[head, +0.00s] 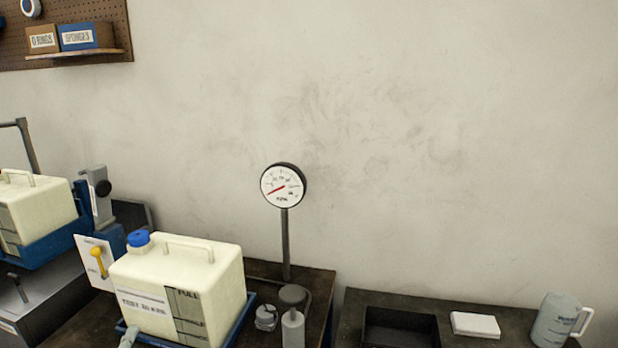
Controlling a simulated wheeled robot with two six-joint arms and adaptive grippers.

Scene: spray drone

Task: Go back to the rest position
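Neither of my grippers shows in the head view, and no part of my arms can be made out. A cream tank (180,285) with a blue cap (138,238) and a top handle stands in a blue tray at the lower left. A second cream tank (35,210) sits in a blue cradle (50,245) at the left edge, partly cut off. A round dial gauge (283,185) stands on a post behind the front tank. Its red needle points to the lower left.
A yellow-handled lever (98,260) is on a white plate between the tanks. The right bench (465,315) holds a black tray (400,312), a white block (475,324) and a jug (557,320). A gap separates the benches. A pegboard shelf (75,54) hangs at upper left.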

